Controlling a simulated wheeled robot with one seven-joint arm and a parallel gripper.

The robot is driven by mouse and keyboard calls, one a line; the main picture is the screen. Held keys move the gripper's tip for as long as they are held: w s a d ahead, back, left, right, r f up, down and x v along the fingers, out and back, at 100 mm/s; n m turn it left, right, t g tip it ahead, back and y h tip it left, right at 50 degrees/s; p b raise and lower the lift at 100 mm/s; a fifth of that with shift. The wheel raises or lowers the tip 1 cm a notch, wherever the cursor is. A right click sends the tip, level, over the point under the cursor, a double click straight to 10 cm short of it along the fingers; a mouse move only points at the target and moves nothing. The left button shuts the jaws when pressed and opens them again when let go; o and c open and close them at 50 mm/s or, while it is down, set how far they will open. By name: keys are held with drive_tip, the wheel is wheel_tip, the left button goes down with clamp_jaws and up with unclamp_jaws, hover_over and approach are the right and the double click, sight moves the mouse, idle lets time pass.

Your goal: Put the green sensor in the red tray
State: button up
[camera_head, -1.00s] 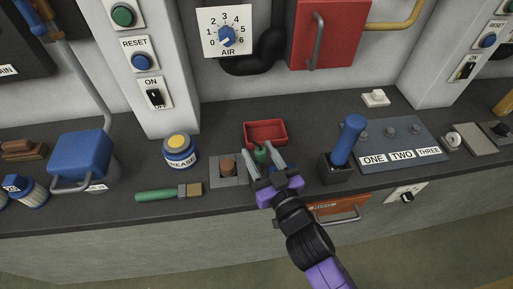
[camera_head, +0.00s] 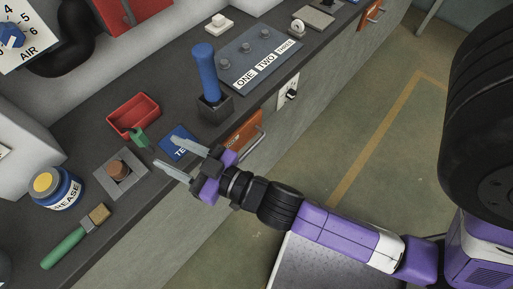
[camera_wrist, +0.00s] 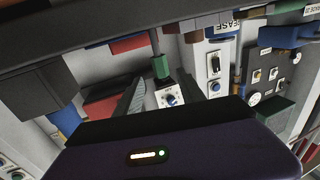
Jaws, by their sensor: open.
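The green sensor (camera_head: 138,138) is a small dark green piece at the near right edge of the red tray (camera_head: 146,102) in the head view. It seems to be just outside the tray, though I cannot tell whether it touches the rim. The tray is open and looks empty. My gripper (camera_head: 166,154) is open and empty, its two grey fingers pointing toward the sensor from the counter's front side, apart from it. In the wrist view, a green piece (camera_wrist: 160,67), likely the sensor, shows beyond the fingers.
A blue lever (camera_head: 205,75) on a black base stands right of the tray. A brown knob (camera_head: 118,170) on a grey plate, a grease jar (camera_head: 57,187) and a green-handled brush (camera_head: 72,240) are left.

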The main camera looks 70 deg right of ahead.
drive_tip(key=s+g+y, duration=0.1)
drive_tip(key=s+g, duration=0.2)
drive_tip(key=s, duration=1.9)
drive_tip(key=shift+d+n, duration=0.3)
drive_tip(key=shift+d, duration=0.15)
drive_tip(key=shift+o, duration=0.5)
drive_tip(key=shift+s+d, duration=0.1)
drive_tip(key=shift+s, duration=0.25)
drive_tip(key=shift+c, duration=0.4)
